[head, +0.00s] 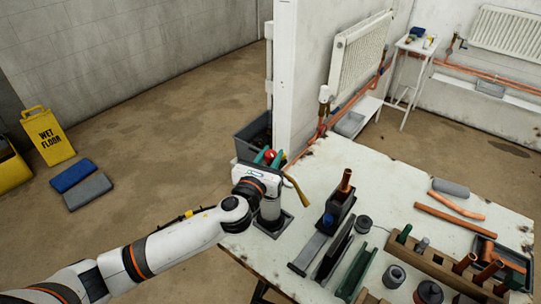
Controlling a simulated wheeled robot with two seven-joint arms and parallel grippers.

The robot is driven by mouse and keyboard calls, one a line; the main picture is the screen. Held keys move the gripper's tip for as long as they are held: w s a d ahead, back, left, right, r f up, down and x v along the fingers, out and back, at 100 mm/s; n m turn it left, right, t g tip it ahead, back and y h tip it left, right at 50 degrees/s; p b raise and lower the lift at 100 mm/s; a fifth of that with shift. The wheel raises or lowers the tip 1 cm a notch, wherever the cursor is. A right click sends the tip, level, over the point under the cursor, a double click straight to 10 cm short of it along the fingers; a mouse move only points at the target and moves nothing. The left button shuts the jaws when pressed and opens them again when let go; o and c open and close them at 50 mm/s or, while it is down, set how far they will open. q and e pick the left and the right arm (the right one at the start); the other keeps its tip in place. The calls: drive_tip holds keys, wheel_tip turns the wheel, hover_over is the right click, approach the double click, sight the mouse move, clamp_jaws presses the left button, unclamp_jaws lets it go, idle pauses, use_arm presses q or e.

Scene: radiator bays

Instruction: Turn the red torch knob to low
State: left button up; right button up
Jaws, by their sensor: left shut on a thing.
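The torch stands at the left edge of the pale workbench, with its grey canister (270,208) in a dark square holder (284,222). A curved brass-coloured tube (297,188) reaches out to the right of it. The red knob (270,155) shows as a small red spot between the green fingertips of my left gripper (268,158). The gripper is shut on the knob. My wrist and the gripper body cover much of the torch head. I cannot make out the knob's marks or its setting. My right gripper is not in view.
On the workbench (375,190), a dark holder with a copper piece (345,186), trays, a wooden rack (440,262) and copper pipes (455,220) lie to the right. A white wall end (284,75) rises behind the torch. A dark crate (250,138) stands beyond the bench.

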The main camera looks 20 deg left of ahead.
use_arm(q)
drive_tip(key=o, duration=1)
drive_tip(key=shift+c, duration=0.2)
drive_tip(key=shift+s, duration=0.1)
drive_tip(key=s+a+b, duration=0.1)
drive_tip(key=s+b, duration=0.1)
drive_tip(key=s, duration=0.9)
drive_tip(key=shift+s, duration=0.4)
drive_tip(key=shift+f, duration=0.1)
